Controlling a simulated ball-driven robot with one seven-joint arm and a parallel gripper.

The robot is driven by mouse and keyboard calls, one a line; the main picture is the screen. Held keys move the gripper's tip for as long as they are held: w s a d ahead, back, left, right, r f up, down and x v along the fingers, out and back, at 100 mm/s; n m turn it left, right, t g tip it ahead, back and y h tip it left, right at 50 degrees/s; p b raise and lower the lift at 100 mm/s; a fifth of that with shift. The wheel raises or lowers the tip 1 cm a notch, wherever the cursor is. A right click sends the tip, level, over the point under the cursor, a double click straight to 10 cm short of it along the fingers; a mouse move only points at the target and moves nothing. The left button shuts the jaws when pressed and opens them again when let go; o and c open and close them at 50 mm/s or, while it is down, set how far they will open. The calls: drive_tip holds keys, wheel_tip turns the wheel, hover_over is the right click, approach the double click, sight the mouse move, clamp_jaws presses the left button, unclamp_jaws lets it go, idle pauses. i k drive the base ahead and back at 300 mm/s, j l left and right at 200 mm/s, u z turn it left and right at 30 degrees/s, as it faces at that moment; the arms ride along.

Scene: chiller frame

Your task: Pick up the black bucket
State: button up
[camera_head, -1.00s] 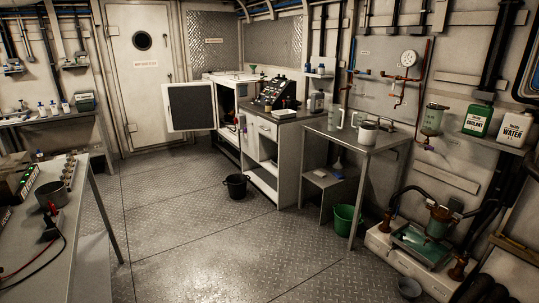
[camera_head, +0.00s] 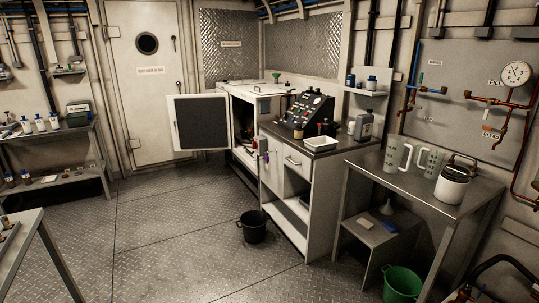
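The black bucket (camera_head: 254,228) stands upright on the metal floor, at the foot of the white cabinet (camera_head: 272,183) near the middle of the view. Its rim and wire handle show, and it looks free of anything in front of it. The bucket is some way ahead of me. My gripper is not in view.
A green bucket (camera_head: 401,284) stands at the lower right by a metal table (camera_head: 427,190) with jugs and a white canister (camera_head: 452,186). An open cabinet door (camera_head: 197,123) juts out behind. A table corner (camera_head: 33,232) is at left. Floor (camera_head: 180,240) before the black bucket is clear.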

sight(254, 223)
drive_tip(key=i, duration=2.2)
drive_tip(key=i+u, duration=0.2)
drive_tip(key=i, duration=0.35)
drive_tip(key=i+l+u, duration=0.2)
drive_tip(key=i, duration=0.3)
drive_tip(key=i+l+u, duration=0.2)
drive_tip(key=i, duration=0.3)
drive_tip(key=i+l+u, duration=0.9)
drive_tip(key=k+j, duration=0.05)
drive_tip(key=j, duration=0.05)
